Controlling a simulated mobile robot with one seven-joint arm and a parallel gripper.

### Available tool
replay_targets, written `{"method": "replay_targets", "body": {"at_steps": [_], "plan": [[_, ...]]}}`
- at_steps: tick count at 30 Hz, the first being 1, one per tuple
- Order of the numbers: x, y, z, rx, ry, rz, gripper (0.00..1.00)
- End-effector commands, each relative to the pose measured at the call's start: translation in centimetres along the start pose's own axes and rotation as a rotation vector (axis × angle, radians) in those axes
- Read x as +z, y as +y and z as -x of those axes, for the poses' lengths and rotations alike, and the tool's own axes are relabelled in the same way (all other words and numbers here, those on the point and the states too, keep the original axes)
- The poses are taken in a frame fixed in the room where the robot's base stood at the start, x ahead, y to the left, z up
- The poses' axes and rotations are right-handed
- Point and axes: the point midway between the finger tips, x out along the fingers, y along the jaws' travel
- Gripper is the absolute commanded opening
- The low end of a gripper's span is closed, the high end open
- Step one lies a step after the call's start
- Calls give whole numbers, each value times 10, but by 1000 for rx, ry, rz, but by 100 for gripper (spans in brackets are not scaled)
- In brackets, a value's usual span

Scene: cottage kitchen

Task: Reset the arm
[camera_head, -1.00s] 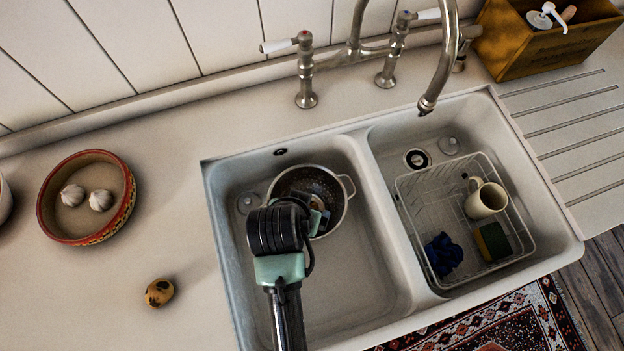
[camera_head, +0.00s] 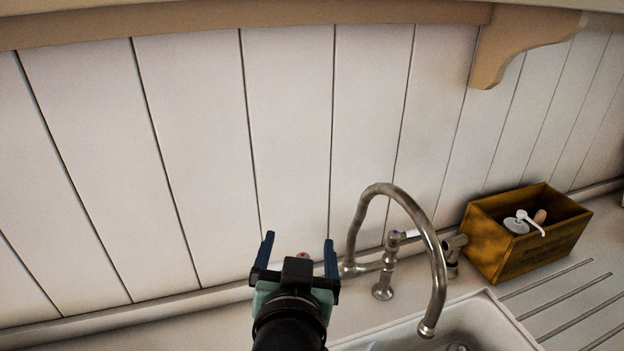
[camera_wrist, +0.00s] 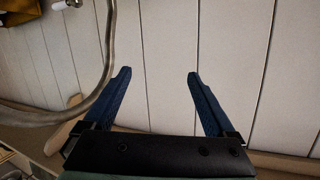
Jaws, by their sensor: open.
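My gripper (camera_head: 299,245) is open, with its two dark blue fingers spread apart and pointing up toward the white panelled wall. It is left of the curved metal faucet (camera_head: 436,275) in the head view. In the wrist view my gripper (camera_wrist: 157,75) has nothing between its fingers, only wall panels behind. The faucet's pipe (camera_wrist: 108,50) shows at the left of the wrist view.
Part of the white sink (camera_head: 480,322) shows at the lower right, with the grooved drainboard beside it. A yellow-brown wooden box (camera_head: 505,255) with a pump bottle stands right of the faucet. A wooden shelf (camera_head: 250,22) with a bracket (camera_head: 515,45) runs along the top.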

Motion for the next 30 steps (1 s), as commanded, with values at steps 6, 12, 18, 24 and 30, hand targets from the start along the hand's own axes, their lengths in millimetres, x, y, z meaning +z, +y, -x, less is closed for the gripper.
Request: {"method": "replay_targets", "body": {"at_steps": [6,12,18,24,30], "plan": [[-134,-14,40,-60,366,41,90],[-236,-22,107,-90,698,85,90],[-297,-25,174,-95,952,117,90],[-316,-26,203,-94,1051,130,90],[-316,-26,204,-94,1054,131,90]]}}
